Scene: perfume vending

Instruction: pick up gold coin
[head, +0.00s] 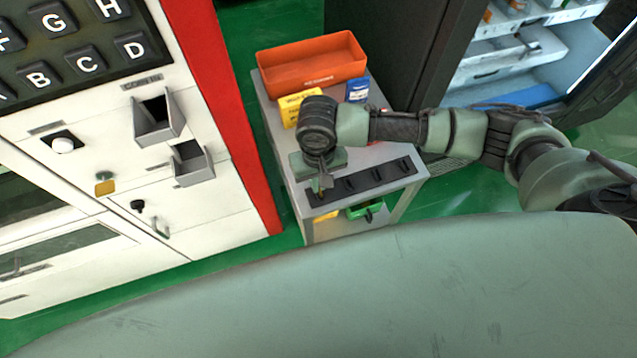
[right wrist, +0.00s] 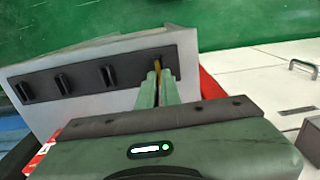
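A gold coin (right wrist: 157,65) shows as a thin gold edge at the right-end slot of the black holder strip (right wrist: 90,80) in the right wrist view. The same strip (head: 362,181) lies along the front of the grey table in the head view. My right gripper (right wrist: 157,75) points down over that end slot, its two green fingertips close together with the gold edge between them. Whether they touch the coin is too small to tell. In the head view my right gripper (head: 322,183) hides the coin. My left gripper is not in view.
The grey table (head: 375,155) also bears an orange bin (head: 310,75), a yellow box (head: 290,108) and a blue box (head: 356,90). A white and red vending machine (head: 225,195) with a black keypad stands close at left. An open dark cabinet (head: 385,45) stands behind.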

